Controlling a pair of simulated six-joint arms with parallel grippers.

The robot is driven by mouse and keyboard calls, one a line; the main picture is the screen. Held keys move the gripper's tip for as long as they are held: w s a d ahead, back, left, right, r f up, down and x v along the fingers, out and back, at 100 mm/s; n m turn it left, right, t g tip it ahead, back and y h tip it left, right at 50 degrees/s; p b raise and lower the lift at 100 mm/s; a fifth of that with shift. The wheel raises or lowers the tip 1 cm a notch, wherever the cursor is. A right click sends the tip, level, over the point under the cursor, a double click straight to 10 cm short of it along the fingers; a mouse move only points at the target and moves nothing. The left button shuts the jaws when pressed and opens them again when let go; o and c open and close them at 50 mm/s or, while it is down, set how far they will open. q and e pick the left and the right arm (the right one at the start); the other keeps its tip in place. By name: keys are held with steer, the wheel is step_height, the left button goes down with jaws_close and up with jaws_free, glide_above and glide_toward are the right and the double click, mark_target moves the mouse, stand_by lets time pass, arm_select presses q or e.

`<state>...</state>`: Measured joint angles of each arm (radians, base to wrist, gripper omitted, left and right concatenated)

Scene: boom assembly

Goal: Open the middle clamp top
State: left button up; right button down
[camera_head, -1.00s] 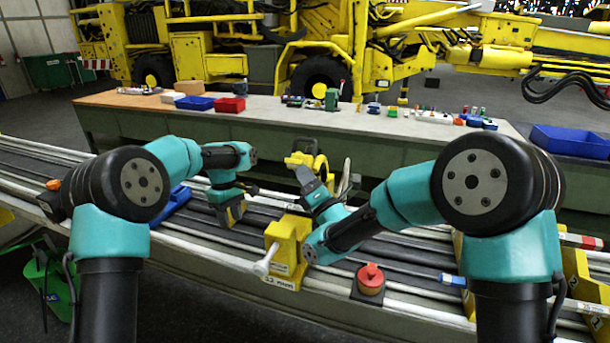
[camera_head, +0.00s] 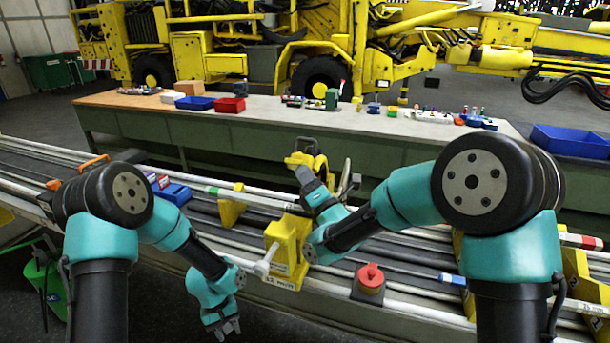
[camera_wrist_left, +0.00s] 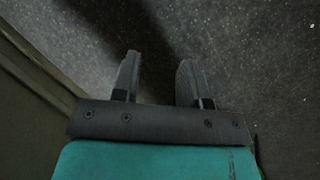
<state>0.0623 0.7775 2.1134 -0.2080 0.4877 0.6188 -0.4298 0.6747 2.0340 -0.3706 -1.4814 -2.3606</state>
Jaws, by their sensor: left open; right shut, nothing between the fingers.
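A yellow clamp block (camera_head: 287,250) with a printed label stands on the rail bench in the middle of the head view. A grey-white lever handle (camera_head: 265,262) sticks out from its front left. Behind it, a yellow clamp top (camera_head: 308,158) stands raised near my right gripper (camera_head: 302,172). My right gripper is shut; its fingertips are partly hidden, and I cannot tell whether it touches the clamp top. My left gripper (camera_head: 229,331) hangs low in front of the bench, open and empty. Its two fingers (camera_wrist_left: 158,82) show apart over bare floor in the left wrist view.
A smaller yellow bracket (camera_head: 232,205) stands on the rails to the left. A red knob piece (camera_head: 371,277) sits on the bench front right of the clamp. A blue box (camera_head: 172,194) lies at the left. The bench front edge is beside my left gripper.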

arm_select(q)
steer(key=s+d+f+m+t, duration=0.2)
steer(key=s+f, duration=0.5)
steer(key=s, duration=0.5)
steer(key=shift+s+f+m+t+h, duration=0.15)
steer(key=shift+f+m+t+h, duration=0.2)
steer(key=shift+m+t, duration=0.3)
steer(key=shift+d, duration=0.1)
